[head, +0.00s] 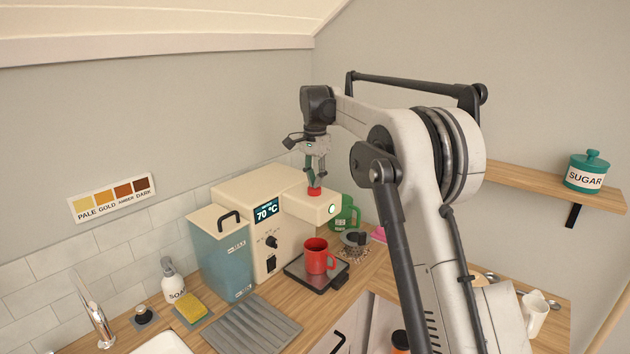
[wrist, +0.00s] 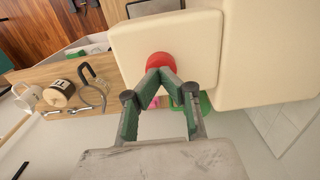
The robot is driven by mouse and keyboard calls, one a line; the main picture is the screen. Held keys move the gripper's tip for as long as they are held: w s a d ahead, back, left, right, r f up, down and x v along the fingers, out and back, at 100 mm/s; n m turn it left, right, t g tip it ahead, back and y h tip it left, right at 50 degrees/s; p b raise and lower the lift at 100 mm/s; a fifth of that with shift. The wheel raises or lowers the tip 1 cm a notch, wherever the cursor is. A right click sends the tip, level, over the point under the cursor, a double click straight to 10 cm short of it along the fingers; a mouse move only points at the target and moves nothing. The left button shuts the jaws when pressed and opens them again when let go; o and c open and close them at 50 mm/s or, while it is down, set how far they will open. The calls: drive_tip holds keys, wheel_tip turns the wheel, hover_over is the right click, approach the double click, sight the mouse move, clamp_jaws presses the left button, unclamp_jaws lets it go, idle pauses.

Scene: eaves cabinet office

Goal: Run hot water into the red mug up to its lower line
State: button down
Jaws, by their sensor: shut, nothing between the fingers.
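The red mug (head: 316,258) stands upright on the dark drip tray (head: 303,280), under the overhanging head of the cream water dispenser (head: 262,222). I cannot make out its lines or the water level inside. A red button (head: 314,192) sits on top of the head and also shows in the wrist view (wrist: 160,60). My gripper (head: 315,179) is shut and empty, pointing down at the button; in the wrist view its fingertips (wrist: 158,72) meet at the button's edge. I cannot tell whether they press it. The display (head: 267,209) reads 70 °C, and a light (head: 331,209) glows greenish-white on the head's front.
A blue-grey water tank (head: 221,252) adjoins the dispenser's left side. A green jug (head: 344,213) stands behind the mug. Soap bottle (head: 172,281), sponge (head: 190,307) and tap (head: 96,312) are at left. A sugar jar (head: 586,172) sits on the right shelf.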

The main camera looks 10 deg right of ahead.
drive_tip(key=shift+f, duration=0.1)
drive_tip(key=shift+s+f+b, duration=0.15)
drive_tip(key=shift+f+b, duration=0.65)
drive_tip(key=shift+f, duration=0.35)
idle(3.2)
idle(1.6)
wheel_tip(320, 180, up, 14)
drive_tip(key=p, duration=0.1)
idle(0.6)
drive_tip(key=shift+r, duration=0.1)
idle(0.5)
